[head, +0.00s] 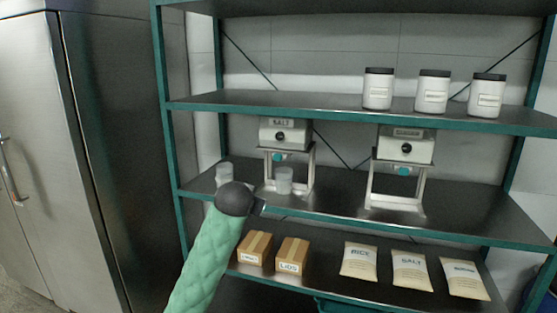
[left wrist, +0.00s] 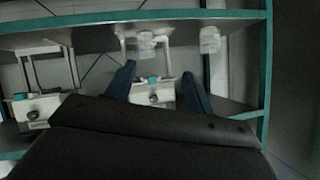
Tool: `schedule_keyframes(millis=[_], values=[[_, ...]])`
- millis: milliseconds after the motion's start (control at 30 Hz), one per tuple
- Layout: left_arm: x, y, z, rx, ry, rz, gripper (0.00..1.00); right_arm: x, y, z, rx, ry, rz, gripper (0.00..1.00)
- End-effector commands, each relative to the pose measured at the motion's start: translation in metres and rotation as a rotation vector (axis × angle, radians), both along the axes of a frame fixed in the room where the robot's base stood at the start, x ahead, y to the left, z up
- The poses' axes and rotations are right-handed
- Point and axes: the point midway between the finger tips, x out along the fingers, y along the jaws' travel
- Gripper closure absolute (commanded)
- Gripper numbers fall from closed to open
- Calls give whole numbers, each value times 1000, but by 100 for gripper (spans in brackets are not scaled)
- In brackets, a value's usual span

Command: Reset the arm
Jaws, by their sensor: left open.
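My left arm, in a green padded sleeve, reaches up from the bottom of the head view. Its dark wrist is in front of the middle shelf's edge, and my left gripper (head: 260,207) is mostly hidden behind it. In the left wrist view, which appears upside down, the two dark blue fingers of my left gripper (left wrist: 157,84) are spread apart with nothing held. The salt dispenser (head: 285,133) lies beyond them and shows between the fingers in the left wrist view (left wrist: 152,98). My right gripper is in neither view.
A clear cup (head: 284,181) stands under the salt dispenser; another cup (head: 224,174) stands left of it. A second dispenser (head: 405,146) is to the right. White jars (head: 432,92) are above. Cardboard boxes (head: 292,256) and pouches (head: 410,270) are below. A steel cabinet (head: 30,120) stands left.

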Motion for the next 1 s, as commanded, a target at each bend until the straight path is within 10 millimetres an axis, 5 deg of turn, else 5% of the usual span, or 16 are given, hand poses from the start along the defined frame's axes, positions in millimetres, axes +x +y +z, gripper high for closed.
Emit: schedule_keyframes(millis=[300, 1000], values=[[-78, 23, -103, -64, 157, 30, 46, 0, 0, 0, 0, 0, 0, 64], [-263, 63, -300, -147, 476, 107, 46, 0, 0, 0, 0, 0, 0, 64]])
